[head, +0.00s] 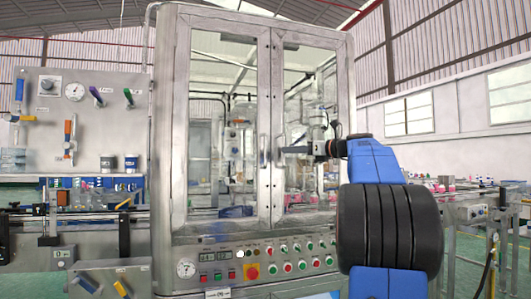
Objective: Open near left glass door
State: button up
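The near left glass door (222,115) is a tall clear pane in a metal frame on the front of the machine cabinet. It looks closed, its edge meeting the right glass door (303,95) at the middle. A slim vertical handle (262,150) is on the left door's right edge. My gripper (284,150) is in front of the right door, close to the meeting edges and just right of that handle. It points left. Its fingers are small and blend with the metal behind, so I cannot tell whether they are open or touch a handle.
A control panel (255,265) with several coloured buttons and a gauge is below the doors. A grey panel (50,110) with gauges and valves stands left. A conveyor (465,212) with pink-topped items is at the right. My blue arm covers part of the cabinet's right side.

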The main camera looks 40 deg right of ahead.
send_over(265, 167)
jog(key=shift+w+d, duration=0.15)
jog(key=shift+d, duration=0.05)
dwell(0.3)
grip_shut()
